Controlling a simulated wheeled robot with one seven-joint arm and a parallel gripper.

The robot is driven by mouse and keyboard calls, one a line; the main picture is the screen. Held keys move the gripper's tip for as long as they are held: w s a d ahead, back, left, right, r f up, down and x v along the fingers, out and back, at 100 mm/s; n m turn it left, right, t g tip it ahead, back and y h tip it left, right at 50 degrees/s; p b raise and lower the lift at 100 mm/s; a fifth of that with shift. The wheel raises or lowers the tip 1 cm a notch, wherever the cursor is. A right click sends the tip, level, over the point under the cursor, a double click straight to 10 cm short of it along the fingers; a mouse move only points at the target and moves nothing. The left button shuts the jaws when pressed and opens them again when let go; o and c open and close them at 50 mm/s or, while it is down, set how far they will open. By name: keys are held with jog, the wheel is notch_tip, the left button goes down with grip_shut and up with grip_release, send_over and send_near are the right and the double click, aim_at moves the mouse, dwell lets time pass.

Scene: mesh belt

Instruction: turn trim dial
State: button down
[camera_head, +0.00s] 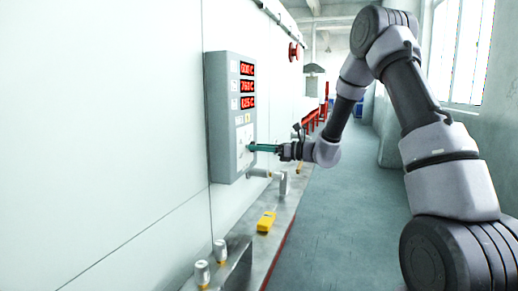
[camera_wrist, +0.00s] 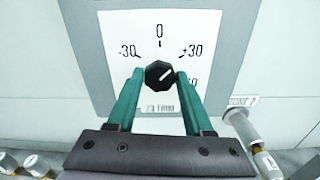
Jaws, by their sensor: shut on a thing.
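The trim dial (camera_wrist: 159,75) is a black faceted knob on a white scale plate (camera_wrist: 115,24) marked -30, 0 and +30. A light line on the knob points up and to the right, between 0 and +30. My gripper (camera_wrist: 160,84) has its two green fingers on either side of the knob and is shut on it. In the head view my gripper (camera_head: 252,148) reaches the lower part of the grey control box (camera_head: 222,122). The knob itself is hidden there by the fingers.
The box carries red number displays (camera_head: 247,86) above the dial. Below it a metal ledge (camera_head: 240,240) holds a yellow device (camera_head: 266,221) and silver cylinders (camera_head: 202,273). A pipe fitting (camera_head: 283,183) stands just under my gripper. The floor (camera_head: 345,215) to the right is clear.

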jog(key=shift+m, duration=1.4)
jog(key=shift+c, duration=1.5)
grip_release()
jog(key=v, duration=1.1)
jog(key=shift+f, duration=0.1)
